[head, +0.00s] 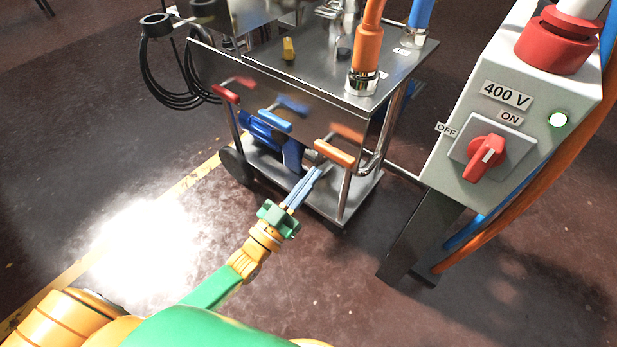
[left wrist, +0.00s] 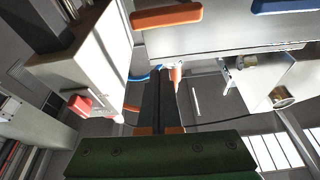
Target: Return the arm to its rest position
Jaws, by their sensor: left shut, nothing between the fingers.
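My left arm, green and yellow, reaches from the bottom left of the head view toward the metal cart. My left gripper (head: 306,186) has blue-grey fingers that are together and hold nothing. Its tips are just below and left of the orange handle (head: 335,153) on the cart's front edge; I cannot tell whether they touch anything. In the left wrist view the shut fingers (left wrist: 158,98) point up toward the cart, with the orange handle (left wrist: 167,16) above them. My right gripper is not in view.
The steel cart (head: 215,65) has a red handle (head: 226,93) and a blue handle (head: 275,121), with hoses on top. At right stands a grey 400 V switch box (head: 462,180) with a red rotary switch (head: 485,158) and hanging cables. Bare floor lies front left.

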